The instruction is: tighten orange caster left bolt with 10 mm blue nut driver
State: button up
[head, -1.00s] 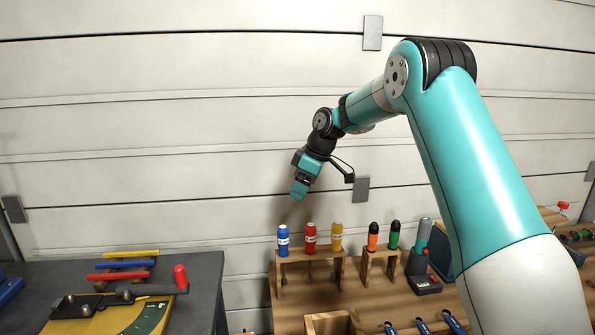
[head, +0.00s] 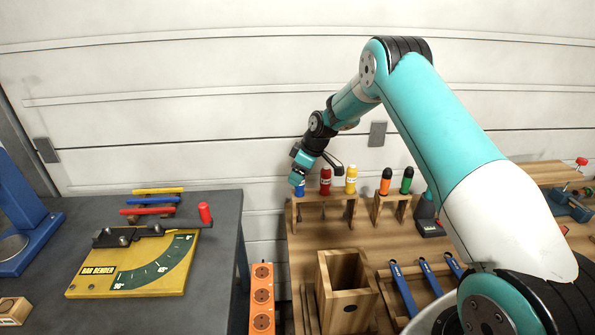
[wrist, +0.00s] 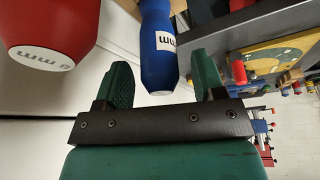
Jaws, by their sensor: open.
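The blue nut driver (head: 300,188) stands upright at the left end of a wooden rack (head: 328,199). In the head view my gripper (head: 297,178) is at its top and partly hides it. In the wrist view my gripper (wrist: 163,80) is open, and the blue handle (wrist: 158,45) with its white label sits between the two green fingers, with a gap visible on each side. The size figure on the blue label cannot be read. The orange caster and its left bolt are not in view.
Beside the blue driver stand a red driver (head: 325,181) and a yellow driver (head: 351,180). An orange-handled tool (head: 385,182) and a green-handled tool (head: 406,180) stand in a second rack. A wooden box (head: 345,290) is in front. A bar bender (head: 140,265) lies on the grey table.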

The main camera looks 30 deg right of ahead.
jog(key=shift+w+a+f, duration=0.15)
jog(key=shift+a+f, duration=0.05)
jog(key=shift+f, duration=0.3)
jog(key=c, duration=1)
notch_tip(320, 180, up, 14)
jog(key=p, duration=0.7)
jog(key=shift+r, duration=0.2)
dwell(0.4)
jog(key=shift+o, duration=1.2)
jog(key=shift+c, duration=1.3)
